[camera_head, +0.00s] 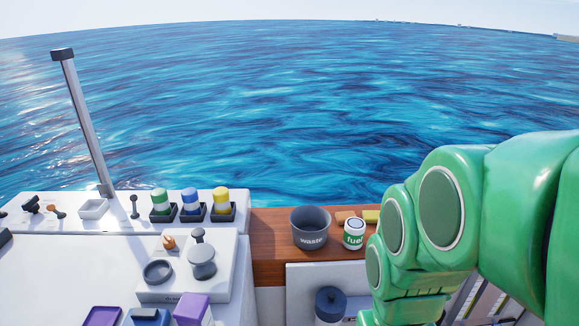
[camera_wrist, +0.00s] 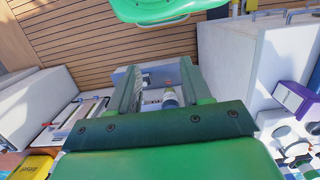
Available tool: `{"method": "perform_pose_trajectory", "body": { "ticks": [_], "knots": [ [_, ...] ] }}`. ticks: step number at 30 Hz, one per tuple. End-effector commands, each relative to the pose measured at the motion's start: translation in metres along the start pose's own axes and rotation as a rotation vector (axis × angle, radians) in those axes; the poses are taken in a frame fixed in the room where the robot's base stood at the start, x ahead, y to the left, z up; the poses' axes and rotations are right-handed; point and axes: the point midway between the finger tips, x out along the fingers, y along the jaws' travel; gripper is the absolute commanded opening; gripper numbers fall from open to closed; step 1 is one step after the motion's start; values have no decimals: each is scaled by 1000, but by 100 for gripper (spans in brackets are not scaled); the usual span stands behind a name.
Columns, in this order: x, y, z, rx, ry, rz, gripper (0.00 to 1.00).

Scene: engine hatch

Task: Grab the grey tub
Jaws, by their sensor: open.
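The grey tub (camera_head: 310,240), lettered "waste", stands upright on the wooden ledge in the head view. It looks open at the top and nothing is gripping it. I cannot make it out in the wrist view. My gripper (camera_wrist: 160,82) shows in the wrist view with its two green fingers apart and nothing held between them. Beyond the fingers lies a white panel area with a small bottle-like thing (camera_wrist: 170,97). In the head view my arm fills the right side, and the gripper itself is not visible there.
A yellow block (camera_head: 371,216) lies behind the can. Green, blue and yellow bottles (camera_head: 191,202) stand in black holders to the left. A metal post (camera_head: 83,125) rises at the left.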

Motion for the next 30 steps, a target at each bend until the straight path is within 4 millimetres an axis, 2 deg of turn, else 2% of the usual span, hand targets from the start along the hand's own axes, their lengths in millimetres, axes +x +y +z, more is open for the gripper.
{"method": "perform_pose_trajectory", "body": {
  "ticks": [5,8,21,30],
  "knots": [
    [0,-4,-10,-15,13,-8,48],
    [1,-11,-32,-43,50,-23,48],
    [4,-65,-179,-200,315,-101,48],
    [11,-98,-273,-269,495,-112,48]
  ]
}}
